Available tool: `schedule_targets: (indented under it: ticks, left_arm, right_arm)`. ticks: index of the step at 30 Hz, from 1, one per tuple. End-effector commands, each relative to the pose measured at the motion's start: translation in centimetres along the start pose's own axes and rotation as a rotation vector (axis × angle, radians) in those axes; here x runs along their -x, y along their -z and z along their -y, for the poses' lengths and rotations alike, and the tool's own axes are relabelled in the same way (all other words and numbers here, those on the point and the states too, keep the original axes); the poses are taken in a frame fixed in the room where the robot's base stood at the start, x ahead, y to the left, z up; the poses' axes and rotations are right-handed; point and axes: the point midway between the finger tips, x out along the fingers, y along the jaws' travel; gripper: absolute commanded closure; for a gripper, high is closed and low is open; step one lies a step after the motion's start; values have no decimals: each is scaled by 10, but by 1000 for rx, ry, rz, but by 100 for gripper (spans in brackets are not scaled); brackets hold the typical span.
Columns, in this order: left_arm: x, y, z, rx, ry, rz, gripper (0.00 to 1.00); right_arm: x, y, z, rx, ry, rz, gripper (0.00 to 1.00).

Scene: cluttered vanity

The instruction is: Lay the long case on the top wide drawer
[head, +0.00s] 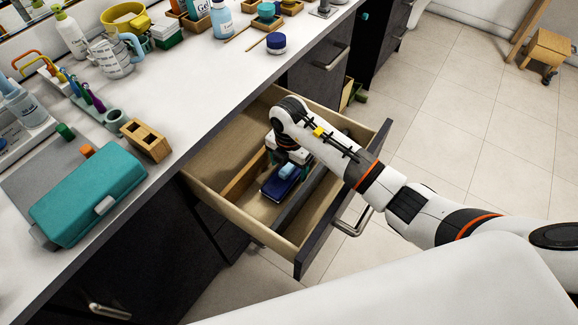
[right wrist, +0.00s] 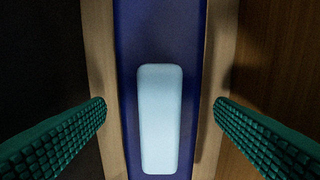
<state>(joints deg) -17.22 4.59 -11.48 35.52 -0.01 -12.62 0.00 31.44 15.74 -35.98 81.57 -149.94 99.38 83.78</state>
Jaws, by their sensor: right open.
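The long case (head: 274,190) is dark blue with a light blue patch on top. It lies flat inside the open wide drawer (head: 238,219), in a narrow compartment between dividers. In the right wrist view the case (right wrist: 160,40) runs up the middle of the picture. My right gripper (head: 287,160) points down into the drawer over the far part of the case. In the right wrist view its two teal ribbed fingers (right wrist: 161,108) are open, one on each side of the case, with gaps between. My left gripper is out of view.
The drawer's dividers (head: 245,175) stand close beside the case. Open tiled floor lies right.

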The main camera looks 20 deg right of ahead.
Motion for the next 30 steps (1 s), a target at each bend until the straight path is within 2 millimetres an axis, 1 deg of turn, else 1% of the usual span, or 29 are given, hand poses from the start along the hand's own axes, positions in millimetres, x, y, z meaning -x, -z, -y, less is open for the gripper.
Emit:
schedule_targets:
  ticks: [1,9,12,15,18,21,30]
  left_arm:
    - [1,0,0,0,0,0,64]
    - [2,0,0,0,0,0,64]
    - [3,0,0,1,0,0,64]
    - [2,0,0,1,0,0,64]
    - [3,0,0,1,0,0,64]
    - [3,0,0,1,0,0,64]
    - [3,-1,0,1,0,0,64]
  right_arm:
    - [10,1,0,1,3,-4,22]
    - [68,1,0,2,3,-4,22]
    - [86,1,1,1,3,-3,22]
    - [100,0,1,0,3,-2,22]
    - [108,0,0,0,1,-2,22]
    - [111,0,0,0,1,-2,22]
    - [111,0,0,0,0,-1,22]
